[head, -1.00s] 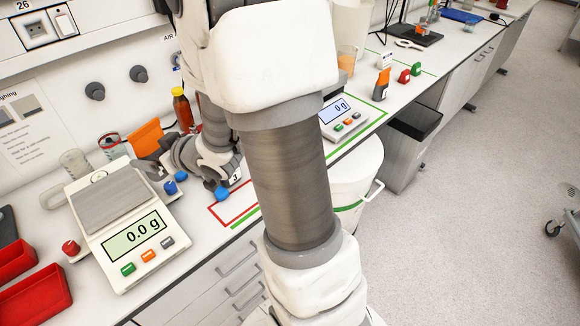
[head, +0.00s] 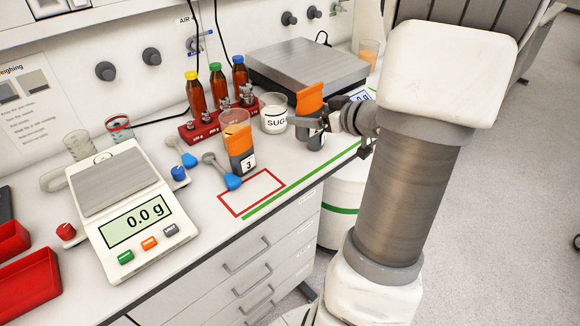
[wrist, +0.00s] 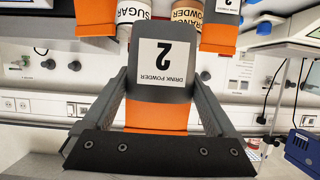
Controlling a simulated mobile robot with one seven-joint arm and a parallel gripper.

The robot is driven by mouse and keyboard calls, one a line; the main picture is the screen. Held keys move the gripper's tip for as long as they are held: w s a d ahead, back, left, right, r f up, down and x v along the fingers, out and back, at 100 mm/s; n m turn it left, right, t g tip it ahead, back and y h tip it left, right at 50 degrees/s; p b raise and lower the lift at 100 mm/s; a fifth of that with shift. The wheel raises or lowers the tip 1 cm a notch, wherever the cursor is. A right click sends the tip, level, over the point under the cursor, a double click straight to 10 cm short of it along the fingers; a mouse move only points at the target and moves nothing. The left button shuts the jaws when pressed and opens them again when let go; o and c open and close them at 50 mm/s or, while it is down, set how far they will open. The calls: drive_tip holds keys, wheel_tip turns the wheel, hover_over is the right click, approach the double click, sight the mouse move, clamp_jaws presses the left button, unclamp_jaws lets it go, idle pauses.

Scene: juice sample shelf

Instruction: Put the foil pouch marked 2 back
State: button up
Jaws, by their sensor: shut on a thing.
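The foil pouch marked 2 (wrist: 162,75) is grey and orange with a white label. It fills the space between the fingers of my gripper (wrist: 165,110) in the wrist view, where its label reads upside down. In the head view my gripper (head: 318,126) is shut on this pouch (head: 310,98) above the bench, right of the sugar tub. The fingers cover part of it there, and I cannot tell whether its base touches anything. A similar pouch marked 3 (head: 239,145) stands on the bench to the left.
The sugar tub (head: 273,114) and a red rack of bottles (head: 203,130) stand close by. A large steel-topped scale (head: 308,68) is behind. A balance (head: 122,215) is at left.

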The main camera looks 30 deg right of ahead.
drive_tip(key=s+d+f+b, duration=0.1)
drive_tip(key=s+d, duration=0.2)
drive_tip(key=d, duration=0.1)
drive_tip(key=shift+w+a+f+b, duration=0.8)
drive_tip(key=shift+w+f, duration=0.9)
drive_tip(key=shift+f, duration=0.2)
drive_tip(key=shift+w+a+f+b, duration=0.75)
drive_tip(key=shift+w+f+b, duration=0.1)
drive_tip(key=shift+w+f, duration=0.95)
drive_tip(key=shift+w+a+f+b, duration=0.8)
drive_tip(key=shift+w+f, duration=0.8)
drive_tip(key=shift+f, duration=0.4)
drive_tip(key=shift+f, duration=0.1)
drive_tip(key=o, duration=1.3)
drive_tip(key=shift+f, duration=0.1)
drive_tip(key=shift+s+r, duration=0.25)
drive_tip(key=shift+r, duration=0.1)
drive_tip(key=p+v, duration=0.2)
drive_tip(key=v, duration=0.9)
drive_tip(key=shift+s+p, duration=0.3)
drive_tip(key=shift+p, duration=0.05)
drive_tip(key=shift+w, duration=0.15)
